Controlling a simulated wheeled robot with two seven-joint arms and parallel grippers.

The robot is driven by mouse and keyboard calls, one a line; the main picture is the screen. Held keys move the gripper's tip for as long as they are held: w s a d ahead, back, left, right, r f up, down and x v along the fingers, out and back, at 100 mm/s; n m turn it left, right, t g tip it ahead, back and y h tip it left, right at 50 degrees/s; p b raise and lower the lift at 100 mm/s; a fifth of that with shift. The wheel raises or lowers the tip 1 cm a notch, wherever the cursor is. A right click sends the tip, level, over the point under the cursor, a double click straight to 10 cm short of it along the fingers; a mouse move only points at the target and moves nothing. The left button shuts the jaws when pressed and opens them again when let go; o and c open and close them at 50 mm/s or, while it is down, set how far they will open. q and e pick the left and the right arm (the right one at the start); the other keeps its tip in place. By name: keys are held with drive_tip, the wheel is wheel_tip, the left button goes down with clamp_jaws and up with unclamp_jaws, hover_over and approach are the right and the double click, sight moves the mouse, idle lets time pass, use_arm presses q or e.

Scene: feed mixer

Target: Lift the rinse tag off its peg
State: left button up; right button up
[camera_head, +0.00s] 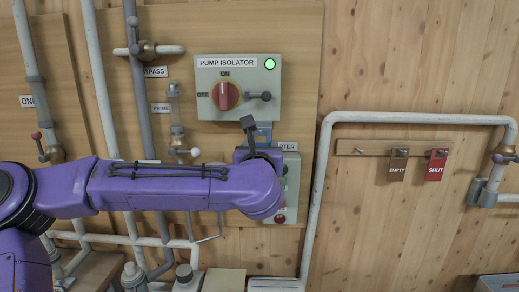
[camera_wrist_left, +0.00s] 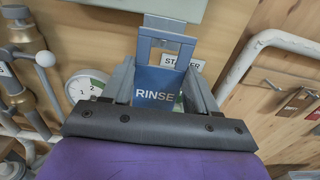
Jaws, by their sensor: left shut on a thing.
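The rinse tag (camera_wrist_left: 155,88) is a blue plate lettered RINSE, with a cut-out in its upper part. My left gripper (camera_wrist_left: 160,80) is shut on it, one grey finger at each side. In the head view a small blue part of the tag (camera_head: 264,129) shows beside my left gripper (camera_head: 257,133), just below the pump isolator box (camera_head: 205,86). The rest of it is hidden behind my purple arm. I cannot tell whether the tag touches anything behind it. A wooden peg rail (camera_head: 343,147) at the right has a bare peg (camera_head: 360,151) at its left. My right gripper is not in view.
An EMPTY tag (camera_head: 398,165) and a red SHUT tag (camera_head: 436,165) hang on the rail. The isolator has a red knob (camera_head: 226,96), a small lever (camera_head: 260,96) and a lit green lamp (camera_head: 270,64). The starter box (camera_head: 292,180) is partly behind my arm. A white pipe (camera_head: 318,190) runs between it and the rail.

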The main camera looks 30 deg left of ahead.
use_arm(q)
drive_tip(key=shift+b+v, duration=1.05)
drive_tip(key=shift+v, duration=1.1)
